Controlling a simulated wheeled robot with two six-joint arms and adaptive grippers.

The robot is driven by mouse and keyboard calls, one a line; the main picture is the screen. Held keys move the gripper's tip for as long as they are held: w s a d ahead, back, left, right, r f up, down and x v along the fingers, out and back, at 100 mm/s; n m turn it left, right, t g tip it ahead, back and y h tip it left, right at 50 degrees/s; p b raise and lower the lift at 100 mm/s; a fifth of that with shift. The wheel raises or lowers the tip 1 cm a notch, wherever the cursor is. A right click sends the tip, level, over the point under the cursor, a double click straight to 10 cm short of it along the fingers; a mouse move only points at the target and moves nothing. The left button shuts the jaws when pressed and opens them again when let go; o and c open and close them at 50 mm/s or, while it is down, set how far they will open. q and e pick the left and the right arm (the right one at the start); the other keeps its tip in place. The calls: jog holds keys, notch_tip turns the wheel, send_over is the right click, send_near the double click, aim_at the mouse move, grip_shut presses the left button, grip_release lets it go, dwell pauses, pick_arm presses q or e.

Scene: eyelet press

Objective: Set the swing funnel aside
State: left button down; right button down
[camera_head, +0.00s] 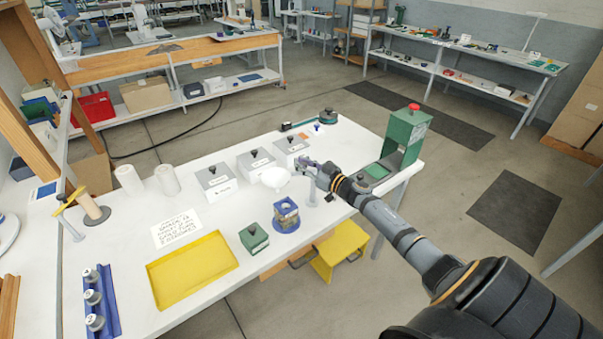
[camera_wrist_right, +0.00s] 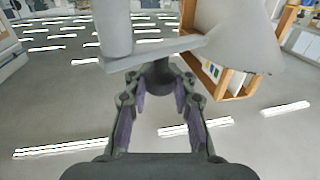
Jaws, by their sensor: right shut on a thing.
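The swing funnel (camera_head: 274,178) is a white cone on a short arm beside a grey post (camera_head: 311,192). In the head view it appears behind and slightly left of the blue-based fixture (camera_head: 287,216), not over it. My right gripper (camera_head: 309,170) reaches in from the right, by the top of the post. In the right wrist view the funnel (camera_wrist_right: 240,38) is at upper right and the post (camera_wrist_right: 112,30) at upper left, joined by a flat arm. My right gripper (camera_wrist_right: 160,100) is shut on a dark knob (camera_wrist_right: 158,76) under that arm in the picture. My left gripper is not in view.
Grey lidded boxes (camera_head: 215,180) stand behind the funnel. A small green box (camera_head: 254,238) and a yellow tray (camera_head: 192,268) lie left of the fixture. A green press (camera_head: 403,140) stands at the right table end. A yellow bin (camera_head: 341,248) is below the front edge.

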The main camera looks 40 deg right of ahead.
jog(key=shift+w+d+h, duration=0.2)
jog(key=shift+w+h, duration=0.1)
jog(key=shift+m+h+p, duration=0.5)
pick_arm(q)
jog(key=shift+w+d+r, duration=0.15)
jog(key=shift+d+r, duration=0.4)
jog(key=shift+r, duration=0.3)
pick_arm(e)
jog(key=shift+f+h, duration=0.1)
jog(key=shift+h, duration=0.2)
jog(key=shift+d, duration=0.1)
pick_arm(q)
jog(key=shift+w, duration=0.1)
pick_arm(e)
jog(key=shift+f+m+t, duration=0.15)
jog(key=shift+m+t, duration=0.15)
jog(key=shift+s, duration=0.1)
jog(key=c, duration=1.4)
grip_release()
jog(key=shift+s+d, duration=0.1)
jog(key=shift+d, duration=0.05)
jog(key=o, duration=0.3)
jog(key=shift+s+d, duration=0.15)
jog(key=shift+d, duration=0.1)
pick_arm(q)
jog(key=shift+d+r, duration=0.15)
pick_arm(e)
jog(key=shift+a, duration=0.1)
